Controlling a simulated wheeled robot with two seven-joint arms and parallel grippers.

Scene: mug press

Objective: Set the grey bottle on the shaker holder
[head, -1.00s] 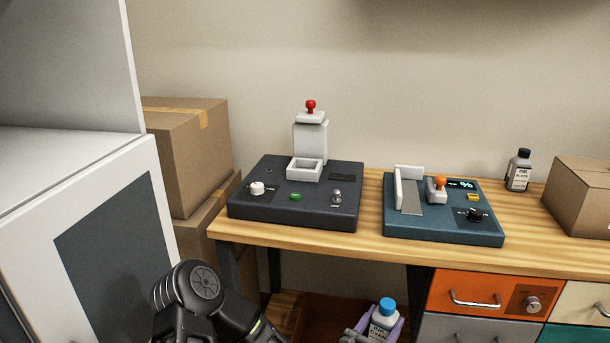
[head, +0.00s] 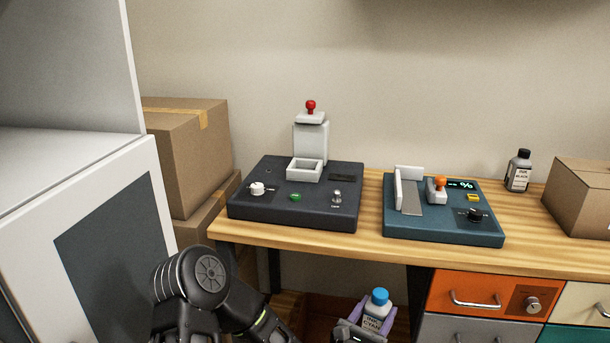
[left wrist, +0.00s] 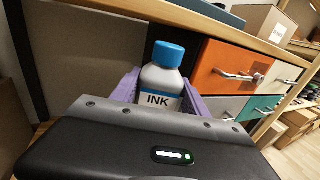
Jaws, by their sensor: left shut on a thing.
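The grey bottle (head: 373,319) has a blue cap and a white INK label, and it is upright. My left gripper (head: 371,323) is shut on it, with a purple finger on each side, in front of the table and below its top. The left wrist view shows the bottle (left wrist: 161,80) between the purple fingers; its lower part is hidden by the gripper body. The likely shaker holder is the white square open-topped box (head: 305,170) on the dark machine (head: 257,211) at the table's left. It looks empty and is up and left of the bottle.
A blue-green machine (head: 440,234) with an orange knob stands right of the dark one. A black-capped bottle (head: 519,171) and a cardboard box (head: 583,198) are farther right. The wooden table's front edge (head: 330,253) lies above the gripper. Drawers (head: 480,291) are to the right.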

